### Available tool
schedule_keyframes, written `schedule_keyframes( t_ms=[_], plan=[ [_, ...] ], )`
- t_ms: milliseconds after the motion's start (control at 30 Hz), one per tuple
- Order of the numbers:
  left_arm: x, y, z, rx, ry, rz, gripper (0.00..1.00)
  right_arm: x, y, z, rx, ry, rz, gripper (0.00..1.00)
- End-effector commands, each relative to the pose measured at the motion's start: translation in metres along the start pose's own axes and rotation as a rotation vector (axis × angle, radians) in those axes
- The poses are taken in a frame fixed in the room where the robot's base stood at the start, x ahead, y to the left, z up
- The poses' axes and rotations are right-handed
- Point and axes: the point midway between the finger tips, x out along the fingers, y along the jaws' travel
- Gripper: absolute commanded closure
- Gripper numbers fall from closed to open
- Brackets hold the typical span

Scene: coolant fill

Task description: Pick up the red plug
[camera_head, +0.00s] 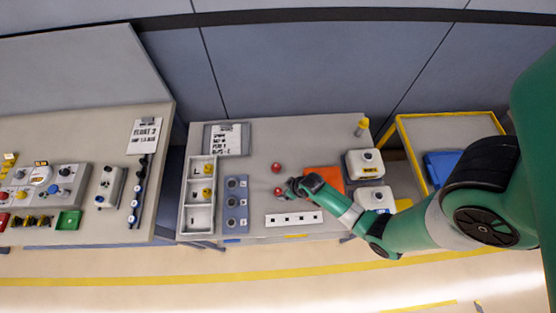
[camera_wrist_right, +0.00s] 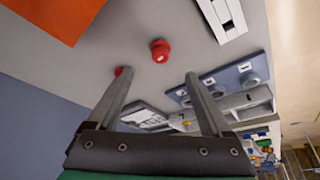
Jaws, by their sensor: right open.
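Two red plugs are on the middle table. In the head view one red plug (camera_head: 276,167) stands clear, and the other red plug (camera_head: 278,191) is just left of my right gripper (camera_head: 289,188). In the right wrist view one red plug (camera_wrist_right: 160,50) shows ahead of the gap between the fingertips. The other red plug (camera_wrist_right: 118,71) is partly hidden behind the left finger. My right gripper (camera_wrist_right: 158,78) is open with nothing between its fingers. My left gripper is not in view.
An orange mat (camera_head: 323,180) lies right of the plugs, with a white slotted strip (camera_head: 294,219) in front. A blue-grey panel with round sockets (camera_head: 236,206) and a grey tray (camera_head: 185,195) are at left. White boxes (camera_head: 365,164) stand at right. The tabletop behind the plugs is mostly clear.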

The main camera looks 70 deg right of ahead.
Motion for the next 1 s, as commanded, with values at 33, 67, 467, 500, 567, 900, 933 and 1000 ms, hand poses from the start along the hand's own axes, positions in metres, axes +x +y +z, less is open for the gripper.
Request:
schedule_keyframes(
  t_ms=[33, 67, 467, 500, 567, 900, 933, 1000],
  plan=[
    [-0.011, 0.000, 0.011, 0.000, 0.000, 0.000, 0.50, 0.016, 0.000, 0.003, -0.001, 0.000, 0.000, 0.17],
    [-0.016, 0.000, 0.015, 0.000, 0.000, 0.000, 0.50, 0.022, 0.000, 0.003, -0.001, 0.001, 0.000, 0.17],
    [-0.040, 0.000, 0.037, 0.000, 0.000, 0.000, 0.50, 0.058, 0.000, -0.001, -0.001, 0.001, 0.000, 0.17],
    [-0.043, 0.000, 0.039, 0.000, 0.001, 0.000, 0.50, 0.063, 0.000, -0.001, -0.001, 0.002, 0.000, 0.17],
    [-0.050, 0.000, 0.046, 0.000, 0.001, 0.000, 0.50, 0.073, 0.000, -0.001, -0.001, 0.002, 0.000, 0.17],
    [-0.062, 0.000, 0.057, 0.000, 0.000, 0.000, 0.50, 0.108, 0.000, -0.004, -0.002, 0.002, 0.000, 0.17],
    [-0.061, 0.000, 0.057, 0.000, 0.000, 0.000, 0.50, 0.108, 0.000, -0.004, -0.002, 0.002, 0.000, 0.17],
    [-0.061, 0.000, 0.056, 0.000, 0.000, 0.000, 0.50, 0.107, 0.000, -0.004, -0.001, 0.002, 0.000, 0.17]
  ],
)
